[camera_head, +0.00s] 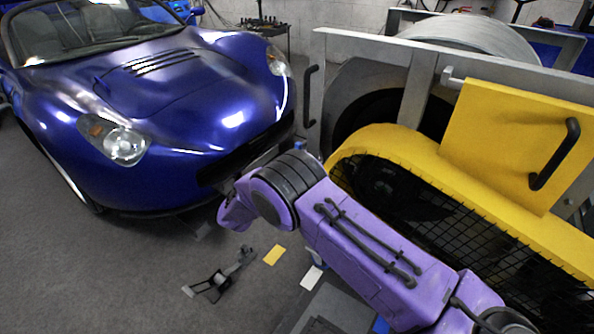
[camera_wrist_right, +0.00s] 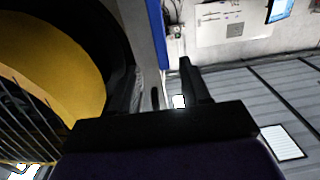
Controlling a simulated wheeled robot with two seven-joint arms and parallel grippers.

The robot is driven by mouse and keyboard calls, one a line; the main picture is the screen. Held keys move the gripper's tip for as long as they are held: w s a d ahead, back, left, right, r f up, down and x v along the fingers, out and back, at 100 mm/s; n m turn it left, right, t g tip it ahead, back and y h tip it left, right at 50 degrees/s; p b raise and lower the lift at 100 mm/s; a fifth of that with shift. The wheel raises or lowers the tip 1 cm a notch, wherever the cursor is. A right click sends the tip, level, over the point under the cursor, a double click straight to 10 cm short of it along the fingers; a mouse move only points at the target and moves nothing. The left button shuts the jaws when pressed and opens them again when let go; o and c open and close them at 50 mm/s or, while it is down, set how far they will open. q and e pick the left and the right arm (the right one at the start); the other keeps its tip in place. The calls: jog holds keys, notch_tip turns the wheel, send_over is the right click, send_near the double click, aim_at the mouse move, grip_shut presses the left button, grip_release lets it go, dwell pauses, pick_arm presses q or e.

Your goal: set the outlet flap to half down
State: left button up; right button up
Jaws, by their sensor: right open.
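A yellow panel (camera_head: 495,125) with a black bar handle (camera_head: 556,155) stands tilted on the yellow mesh guard at the right in the head view. I cannot tell whether this panel is the outlet flap. My right arm crosses the head view in purple, in front of the guard, and its gripper is hidden there. In the right wrist view the right gripper (camera_wrist_right: 162,88) shows two dark fingers apart. I see nothing clearly held between them. A curved yellow part (camera_wrist_right: 45,60) with a black rim lies left of the fingers. My left gripper is not in view.
A blue car (camera_head: 180,100) stands at the left, close to my right arm. A black vertical handle (camera_head: 309,95) is on the grey frame (camera_head: 416,85). A black pedal-like part (camera_head: 215,285) and a yellow card (camera_head: 273,255) lie on the floor. The lower left floor is clear.

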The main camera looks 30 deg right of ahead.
jog(key=shift+m+g, duration=0.3)
jog(key=shift+g, duration=0.1)
jog(key=x, duration=0.3)
jog(key=r+x, duration=0.1)
jog(key=x, duration=0.6)
jog(key=shift+w+d+r+b, duration=0.15)
jog(key=shift+w+b, duration=0.2)
jog(key=shift+b, duration=0.05)
grip_shut()
